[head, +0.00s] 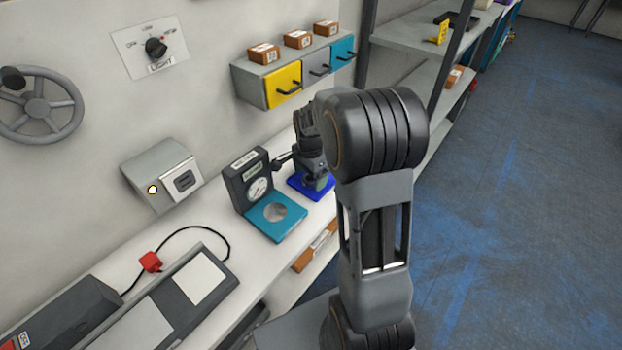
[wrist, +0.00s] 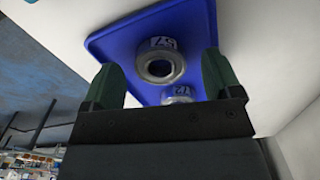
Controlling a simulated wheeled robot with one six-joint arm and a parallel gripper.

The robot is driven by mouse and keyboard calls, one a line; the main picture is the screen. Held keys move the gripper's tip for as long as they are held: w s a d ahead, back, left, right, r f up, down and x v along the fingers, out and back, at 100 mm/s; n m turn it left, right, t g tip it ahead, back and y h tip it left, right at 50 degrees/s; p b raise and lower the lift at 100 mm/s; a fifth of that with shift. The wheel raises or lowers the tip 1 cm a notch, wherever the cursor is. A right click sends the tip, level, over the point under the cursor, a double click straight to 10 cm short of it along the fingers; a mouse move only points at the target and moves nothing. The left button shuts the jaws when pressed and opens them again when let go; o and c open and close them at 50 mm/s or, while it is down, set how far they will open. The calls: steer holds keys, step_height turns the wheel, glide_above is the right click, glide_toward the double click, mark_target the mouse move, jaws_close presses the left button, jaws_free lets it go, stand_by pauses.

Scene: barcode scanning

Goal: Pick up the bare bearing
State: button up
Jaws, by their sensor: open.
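A blue tray (wrist: 110,38) lies on the white bench and holds two grey metal ring parts. One bearing-like ring (wrist: 159,67) has a dark central hole and a pale marking; a second ring (wrist: 181,95) is partly hidden behind my gripper's body. I cannot tell which one is the bare bearing. My gripper (wrist: 160,76) is open, its two green fingers apart on either side of the first ring, and nothing is held. In the head view my gripper (head: 318,182) is low over the blue tray (head: 297,183), and the rings there are hidden.
A gauge with a teal base (head: 290,224) stands just left of the blue tray. A shelf rack (head: 405,35) stands at the right. A grey box (head: 160,172) and a red button (head: 150,262) are further left.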

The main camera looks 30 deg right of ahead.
steer(key=shift+f, duration=0.55)
steer(key=shift+c, duration=0.3)
steer(key=c, duration=1)
steer(key=shift+r, duration=0.1)
